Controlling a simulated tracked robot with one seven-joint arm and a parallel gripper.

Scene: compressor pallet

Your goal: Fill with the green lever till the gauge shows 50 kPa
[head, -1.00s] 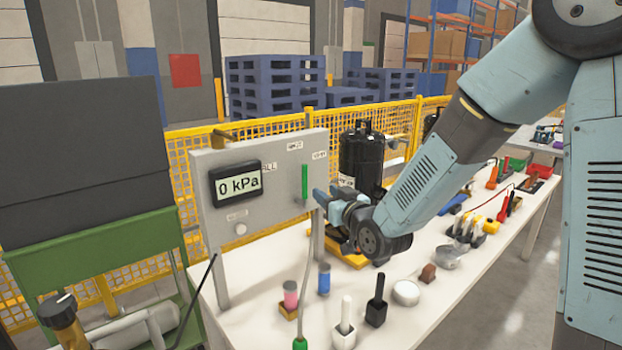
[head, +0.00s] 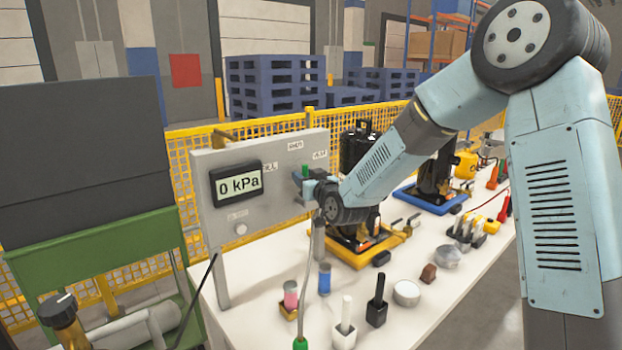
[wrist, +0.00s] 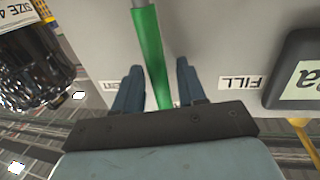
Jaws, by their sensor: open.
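The gauge (head: 238,184) on the grey panel (head: 270,210) reads 0 kPa in the head view. The green lever (head: 305,171) is mostly hidden behind my gripper (head: 305,188) there. In the wrist view the green lever (wrist: 152,58) runs between the two fingers of my gripper (wrist: 156,85), which are open on either side of it, with a gap to each finger. A FILL label (wrist: 241,83) is right of the lever, and a partly hidden label ending in ENT (wrist: 107,86) is left of it. The gauge's dark edge (wrist: 290,60) shows at the right.
The white table (head: 440,310) holds a black compressor (head: 358,150), red and blue cylinders and small pots in front of the panel. A yellow mesh fence (head: 190,190) stands behind. A green cart (head: 100,245) is at left.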

